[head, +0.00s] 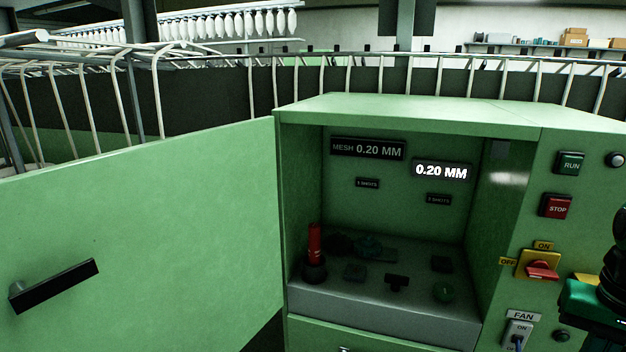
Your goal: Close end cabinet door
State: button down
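The green cabinet door (150,220) stands wide open, swung out to the left of the cabinet. It fills the lower left of the head view, with its left part cut off. A black bar handle (55,285) sits on its face at the lower left. The door's right edge meets the left side of the green cabinet (420,112), whose compartment is open to view. My gripper's fingers do not show. A black and green part (596,308) stands at the right edge, cut off by the frame; I cannot tell whether it is mine.
Inside the compartment are a red lever (315,243), several dark controls and a lit 0.20 MM display (441,171). The right panel carries RUN (570,163) and STOP (556,206) buttons and a red rotary switch (540,270). A white wire fence (210,58) runs behind.

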aim_at(181, 233)
jog(key=u, duration=1.25)
jog(key=k, duration=0.4)
jog(key=u, duration=0.55)
